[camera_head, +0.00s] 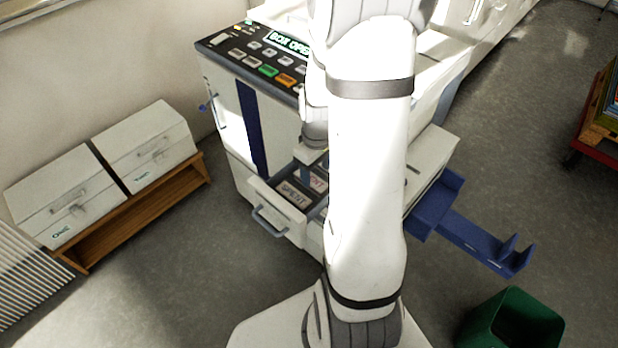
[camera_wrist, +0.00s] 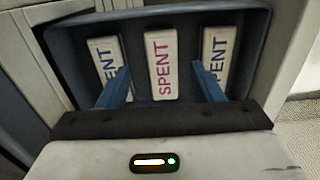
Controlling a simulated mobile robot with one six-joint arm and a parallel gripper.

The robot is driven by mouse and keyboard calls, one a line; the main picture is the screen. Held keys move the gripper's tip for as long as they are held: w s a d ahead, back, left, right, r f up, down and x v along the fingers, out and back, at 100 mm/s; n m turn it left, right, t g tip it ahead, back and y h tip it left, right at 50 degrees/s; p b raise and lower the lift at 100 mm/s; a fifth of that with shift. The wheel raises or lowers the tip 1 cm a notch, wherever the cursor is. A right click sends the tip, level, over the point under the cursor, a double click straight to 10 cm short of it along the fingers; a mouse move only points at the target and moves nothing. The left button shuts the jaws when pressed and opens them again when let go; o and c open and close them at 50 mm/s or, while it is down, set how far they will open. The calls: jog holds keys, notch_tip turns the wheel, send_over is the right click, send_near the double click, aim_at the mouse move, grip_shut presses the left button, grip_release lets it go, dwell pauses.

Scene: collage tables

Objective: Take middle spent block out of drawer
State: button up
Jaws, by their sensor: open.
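The open drawer (camera_head: 262,196) sticks out of the low front of the white machine. In the wrist view its dark tray (camera_wrist: 190,17) holds three white blocks in a row. The middle spent block (camera_wrist: 161,62) has red lettering; the left block (camera_wrist: 103,52) and right block (camera_wrist: 221,50) have dark blue lettering. My gripper (camera_wrist: 162,68) is open over the tray, its two blue fingers apart, one to each side of the middle block. The fingers overlap the outer blocks in the picture; I cannot tell whether they touch anything. In the head view my arm hides part of the drawer.
A control panel (camera_head: 262,62) tops the machine (camera_head: 226,110). A blue bracket-like tray (camera_head: 470,235) sticks out at its right. A green bin (camera_head: 512,322) stands at lower right. Two white boxes (camera_head: 147,140) sit on a wooden bench at left. Floor left of the drawer is clear.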

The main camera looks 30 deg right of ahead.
aim_at(315, 181)
jog(key=shift+a+f, duration=0.15)
jog(key=shift+f, duration=1.7)
jog(key=shift+c, duration=0.3)
jog(key=c, duration=1)
